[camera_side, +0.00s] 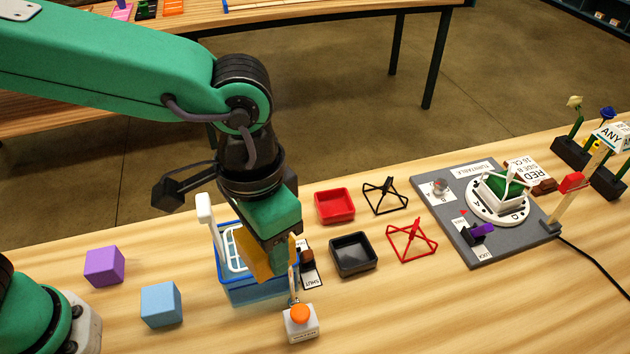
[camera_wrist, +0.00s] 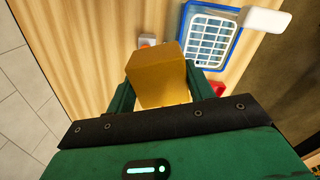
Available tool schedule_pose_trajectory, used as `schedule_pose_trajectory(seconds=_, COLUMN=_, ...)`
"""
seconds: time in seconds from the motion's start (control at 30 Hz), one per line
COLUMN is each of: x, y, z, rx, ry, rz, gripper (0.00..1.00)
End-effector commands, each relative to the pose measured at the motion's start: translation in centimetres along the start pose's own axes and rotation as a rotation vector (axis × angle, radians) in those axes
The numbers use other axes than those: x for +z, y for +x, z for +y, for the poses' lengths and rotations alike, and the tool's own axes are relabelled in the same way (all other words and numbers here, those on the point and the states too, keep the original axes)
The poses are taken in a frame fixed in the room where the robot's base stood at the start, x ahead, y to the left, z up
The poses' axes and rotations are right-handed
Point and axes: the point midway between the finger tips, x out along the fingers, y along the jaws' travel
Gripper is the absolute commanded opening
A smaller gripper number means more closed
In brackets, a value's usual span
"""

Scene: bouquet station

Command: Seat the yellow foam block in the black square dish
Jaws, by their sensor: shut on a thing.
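The yellow foam block (camera_side: 264,258) is held tilted between the fingers of my gripper (camera_side: 275,235). In the wrist view the block (camera_wrist: 158,75) sits between the two green fingers (camera_wrist: 160,92), which are shut on it. In the side view it hangs in front of the blue bin, and the gripper covers part of it. The black square dish (camera_side: 353,254) sits on the table to the right of my gripper and looks empty. The dish is not visible in the wrist view.
A blue bin (camera_side: 232,292) with a white grid is behind the block. A white box with an orange button (camera_side: 300,322) stands in front. A red dish (camera_side: 334,206) and a red wire stand (camera_side: 411,240) flank the black dish. Purple (camera_side: 104,266) and blue (camera_side: 161,304) blocks lie left.

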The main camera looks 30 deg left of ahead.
Motion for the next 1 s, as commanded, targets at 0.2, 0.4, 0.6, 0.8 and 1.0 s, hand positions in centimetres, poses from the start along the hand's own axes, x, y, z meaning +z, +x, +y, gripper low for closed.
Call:
schedule_pose_trajectory(seconds=0.2, x=-4.5, y=2.0, z=0.2, rx=-0.001, ry=-0.277, rz=-0.002, gripper=0.26)
schedule_pose_trajectory(seconds=0.4, x=-8.4, y=4.2, z=0.1, rx=-0.002, ry=-0.531, rz=-0.002, gripper=0.26)
schedule_pose_trajectory(seconds=0.6, x=-12.1, y=6.7, z=-0.3, rx=-0.001, ry=-0.784, rz=-0.001, gripper=0.26)
schedule_pose_trajectory(seconds=0.8, x=-15.3, y=9.5, z=-1.0, rx=-0.001, ry=-1.024, rz=-0.001, gripper=0.26)
schedule_pose_trajectory(seconds=1.0, x=-17.4, y=11.6, z=-1.6, rx=0.000, ry=-1.193, rz=0.000, gripper=0.26)
